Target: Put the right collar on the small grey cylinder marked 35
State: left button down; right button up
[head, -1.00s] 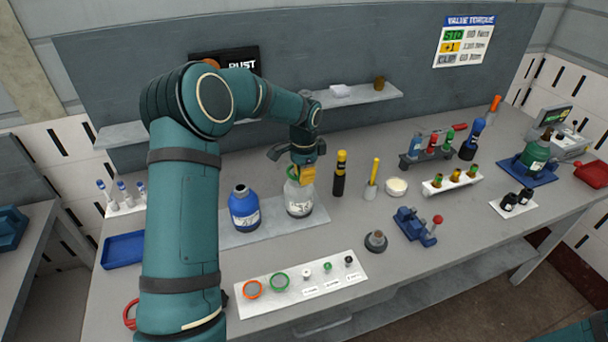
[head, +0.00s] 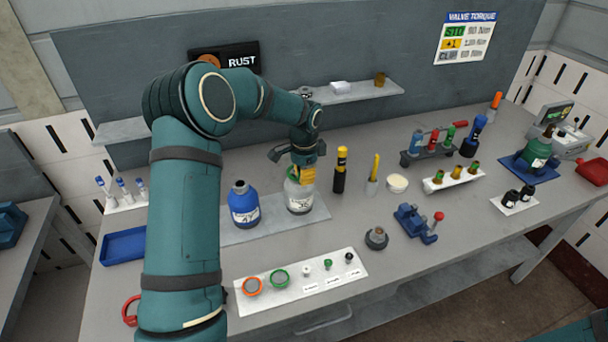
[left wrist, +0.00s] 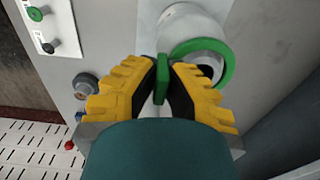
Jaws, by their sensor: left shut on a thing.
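The small grey cylinder (head: 299,199) stands upright on a grey mat at the back, with a white label whose number is too blurred to read. Its pale top (left wrist: 182,18) shows in the left wrist view. My left gripper (head: 302,178) is above it, pointing down. In the left wrist view its yellow fingers (left wrist: 163,75) are shut on the tab of a green collar (left wrist: 226,66). The ring lies at the cylinder's top; I cannot tell whether it is around the neck. My right gripper is out of view.
A blue cylinder (head: 243,207) stands close on the left. A black-and-yellow tool (head: 340,172) stands close on the right.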

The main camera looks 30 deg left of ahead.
pick_arm(q)
jog(key=shift+r, duration=0.15)
jog(key=shift+r+p, duration=0.65)
jog(key=shift+f+b, duration=0.4)
jog(key=shift+f, duration=0.3)
dwell(0.7)
jog(key=shift+r+p, duration=0.5)
jog(key=shift+r, duration=0.25)
jog(key=shift+f+b, duration=0.5)
jog(key=shift+f, duration=0.4)
jog(key=c, duration=1.1)
grip_release()
jog(key=shift+o, duration=0.2)
